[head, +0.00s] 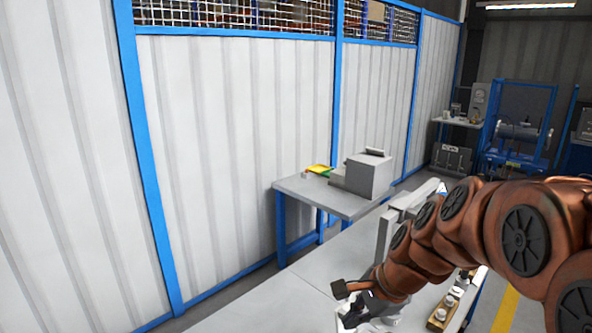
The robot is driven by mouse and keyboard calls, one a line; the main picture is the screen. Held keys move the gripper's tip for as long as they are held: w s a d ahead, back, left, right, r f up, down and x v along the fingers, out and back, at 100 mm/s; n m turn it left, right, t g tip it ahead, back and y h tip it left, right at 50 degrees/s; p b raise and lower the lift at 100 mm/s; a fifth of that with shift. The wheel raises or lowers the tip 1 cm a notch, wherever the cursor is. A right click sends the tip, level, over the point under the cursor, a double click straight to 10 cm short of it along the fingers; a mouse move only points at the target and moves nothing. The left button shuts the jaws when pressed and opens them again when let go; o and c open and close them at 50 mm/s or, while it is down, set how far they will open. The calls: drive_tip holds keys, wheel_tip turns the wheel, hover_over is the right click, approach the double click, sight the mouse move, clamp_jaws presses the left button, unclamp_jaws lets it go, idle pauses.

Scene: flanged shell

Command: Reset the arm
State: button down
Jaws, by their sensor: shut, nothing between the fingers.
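My copper-coloured arm (472,225) reaches in from the right edge and bends down toward the near table. My gripper (352,308) is at its end, low in the view, over the near grey table (285,298). It is shut and holds nothing that I can see. The arm's last links hide part of it, and its fingertips are hard to make out.
A wooden tray (437,318) with several metal parts lies right of my gripper. A grey upright fixture (385,230) stands behind the arm. A second table (300,186) holds a grey box machine (369,176). A white panelled wall (230,130) runs along the left.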

drive_tip(key=s+d+f+n+g+h, duration=0.2)
drive_tip(key=s+n, duration=0.5)
drive_tip(key=s, duration=0.5)
drive_tip(key=s+d+f+n+g+h, duration=0.1)
drive_tip(key=s+d+n+g+h, duration=0.1)
drive_tip(key=s+d+n, duration=0.2)
drive_tip(key=s+n, duration=0.3)
drive_tip(key=s, duration=0.5)
drive_tip(key=shift+s+d+f+n, duration=0.3)
drive_tip(key=shift+s+f, duration=0.05)
drive_tip(key=shift+s, duration=0.05)
